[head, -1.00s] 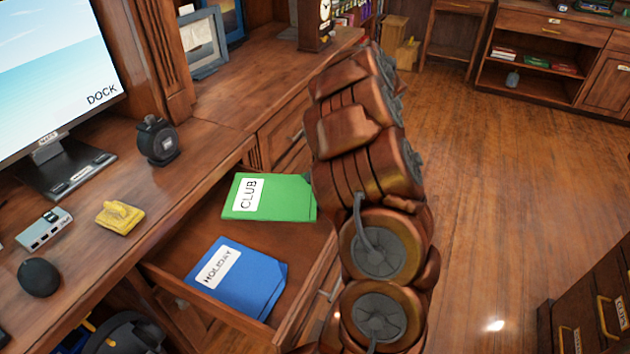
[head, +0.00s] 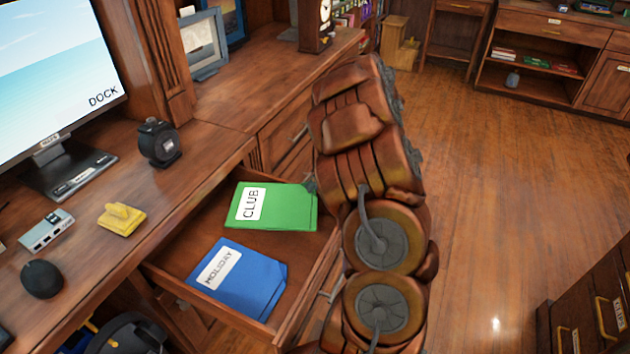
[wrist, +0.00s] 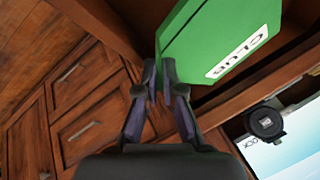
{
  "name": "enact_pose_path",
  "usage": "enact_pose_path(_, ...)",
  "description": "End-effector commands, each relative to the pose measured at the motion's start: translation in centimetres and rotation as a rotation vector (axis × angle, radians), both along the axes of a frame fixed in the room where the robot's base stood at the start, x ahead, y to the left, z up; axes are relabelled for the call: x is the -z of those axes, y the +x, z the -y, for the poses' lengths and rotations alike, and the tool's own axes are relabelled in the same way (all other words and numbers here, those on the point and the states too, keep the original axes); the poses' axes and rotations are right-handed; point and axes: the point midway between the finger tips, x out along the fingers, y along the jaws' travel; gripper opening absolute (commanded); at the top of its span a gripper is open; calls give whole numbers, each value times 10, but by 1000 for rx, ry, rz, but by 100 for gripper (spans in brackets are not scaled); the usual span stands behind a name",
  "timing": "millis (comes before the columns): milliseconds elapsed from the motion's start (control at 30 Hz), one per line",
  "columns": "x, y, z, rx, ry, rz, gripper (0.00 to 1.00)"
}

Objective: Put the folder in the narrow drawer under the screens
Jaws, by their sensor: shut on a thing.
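The green folder (head: 285,208), labelled CLUB, shows flat over the back part of the open drawer (head: 215,308). I cannot tell whether it touches the drawer's floor. A blue folder (head: 240,280), labelled HOLIDAY, lies in the front part of the same drawer. My gripper (wrist: 160,78) is shut on an edge of the green folder (wrist: 205,45) in the wrist view. In the head view my arm hides most of the gripper, at the folder's right side. A screen (head: 60,75) reading DOCK stands on the desk at the left.
The desk top (head: 195,150) carries a black round device (head: 158,142), a yellow object (head: 121,219), a grey box (head: 47,231) and a dark rounded object (head: 41,279). Shut drawers (wrist: 80,125) sit beside the open one. The floor (head: 500,200) at the right is clear.

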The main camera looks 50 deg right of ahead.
Motion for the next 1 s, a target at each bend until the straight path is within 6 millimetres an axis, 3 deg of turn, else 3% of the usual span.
enact_pose_path(167,1,0,0,0,0,0,0)
enact_pose_path(200,2,0,0,0,-1,0,9)
enact_pose_path(433,3,0,0,0,0,0,31)
enact_pose_path(1000,-2,0,0,-1,-1,3,31)
